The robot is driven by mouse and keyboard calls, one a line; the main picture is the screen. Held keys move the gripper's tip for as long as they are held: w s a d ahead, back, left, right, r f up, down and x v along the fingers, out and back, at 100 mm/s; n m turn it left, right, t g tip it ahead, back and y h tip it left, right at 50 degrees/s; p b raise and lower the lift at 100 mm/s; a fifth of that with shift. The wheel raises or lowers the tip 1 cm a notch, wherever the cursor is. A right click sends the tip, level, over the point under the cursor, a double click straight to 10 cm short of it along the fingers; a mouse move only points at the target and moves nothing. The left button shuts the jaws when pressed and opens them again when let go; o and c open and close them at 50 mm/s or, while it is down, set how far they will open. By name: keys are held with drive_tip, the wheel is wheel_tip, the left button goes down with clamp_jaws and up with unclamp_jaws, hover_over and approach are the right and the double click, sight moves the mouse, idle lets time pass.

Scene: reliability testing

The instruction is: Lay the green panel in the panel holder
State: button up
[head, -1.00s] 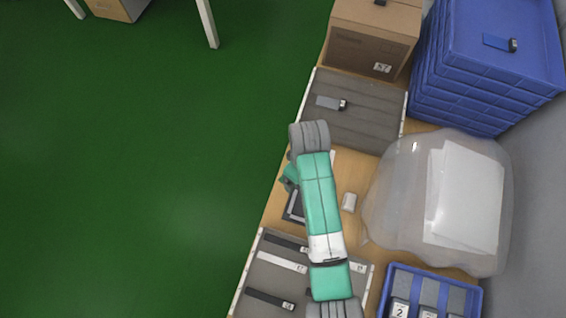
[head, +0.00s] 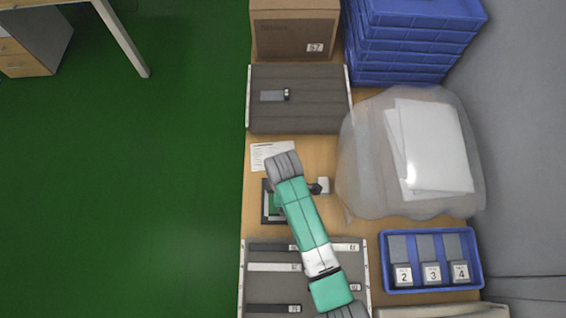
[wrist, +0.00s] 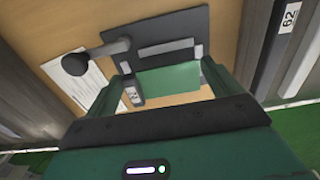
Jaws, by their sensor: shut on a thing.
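In the wrist view my gripper (wrist: 168,72) is shut on the green panel (wrist: 168,80), a flat plain piece held between its two dark green fingers. The panel holder (wrist: 175,35) is a dark plate just beyond the fingertips, with a lever and round black knob on its left side. The panel overlaps the holder's near edge in this view; I cannot tell whether they touch. In the head view the holder's dark frame (head: 265,213) shows left of my arm, which hides its right part and most of my gripper.
A paper sheet (head: 268,154) lies behind the holder. Grey racks stand behind (head: 300,118) and in front (head: 262,287), holding labelled modules. A blue tray (head: 385,284) and a translucent bag (head: 360,180) with white sheets are to the right. Bare wood around the holder is narrow.

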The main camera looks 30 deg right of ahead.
drive_tip(key=shift+f+b, duration=0.4)
drive_tip(key=shift+f, duration=1.45)
drive_tip(key=shift+s+a+f+b, duration=0.1)
drive_tip(key=shift+s+f+b, duration=0.05)
drive_tip(key=shift+f, duration=0.25)
drive_tip(key=shift+s+a+f+b, duration=0.1)
drive_tip(key=shift+s+f+b, duration=0.05)
drive_tip(key=shift+f, duration=0.25)
drive_tip(key=o, duration=0.7)
drive_tip(key=shift+w, duration=0.25)
wheel_tip(320, 180, up, 14)
drive_tip(key=p, duration=0.3)
drive_tip(key=shift+d, duration=0.2)
